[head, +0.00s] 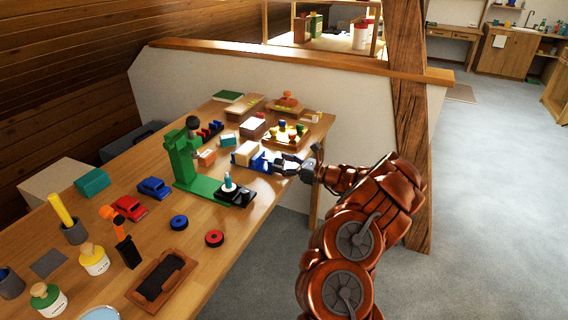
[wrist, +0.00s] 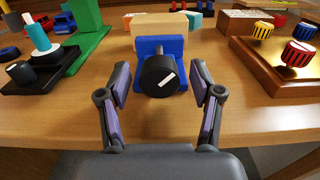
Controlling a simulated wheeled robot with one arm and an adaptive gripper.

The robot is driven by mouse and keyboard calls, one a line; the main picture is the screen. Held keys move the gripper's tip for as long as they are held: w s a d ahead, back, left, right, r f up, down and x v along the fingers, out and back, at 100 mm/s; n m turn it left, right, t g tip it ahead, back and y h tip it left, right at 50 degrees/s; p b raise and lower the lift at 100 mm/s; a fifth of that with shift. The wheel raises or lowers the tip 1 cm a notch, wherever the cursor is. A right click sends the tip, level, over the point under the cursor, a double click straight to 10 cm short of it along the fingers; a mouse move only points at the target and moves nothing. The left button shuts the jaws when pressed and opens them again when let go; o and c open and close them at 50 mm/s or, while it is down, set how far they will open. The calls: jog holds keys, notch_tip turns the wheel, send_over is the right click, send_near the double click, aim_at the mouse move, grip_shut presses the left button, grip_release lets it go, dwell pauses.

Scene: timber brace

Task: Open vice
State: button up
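The blue vice (wrist: 172,47) stands near the table's edge, with a black round knob (wrist: 158,76) bearing a white mark on its front. A pale wooden block (wrist: 158,24) shows behind the blue jaw; whether it is clamped tight I cannot tell. In the head view the vice (head: 262,163) sits at the right edge of the workbench. My gripper (wrist: 163,82) is open, with one finger on each side of the knob and a visible gap on both sides. In the head view my gripper (head: 293,166) reaches the vice from the right, partly hiding the knob.
A wooden tray with coloured knobs (wrist: 291,54) stands right of the vice. The workbench (head: 260,205) is bare in front of the vice. A timber post (head: 405,75) rises behind my arm.

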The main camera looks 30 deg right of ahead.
jog(key=c, duration=1.1)
jog(key=n+b, duration=0.2)
jog(key=b, duration=0.1)
jog(key=shift+f, duration=0.25)
jog(key=shift+r+n+b, duration=0.25)
jog(key=shift+n+b, duration=0.6)
jog(key=shift+n, duration=0.15)
jog(key=o, duration=1.1)
jog(key=shift+o, duration=0.2)
jog(key=v, duration=1.2)
jog(key=shift+f, duration=0.1)
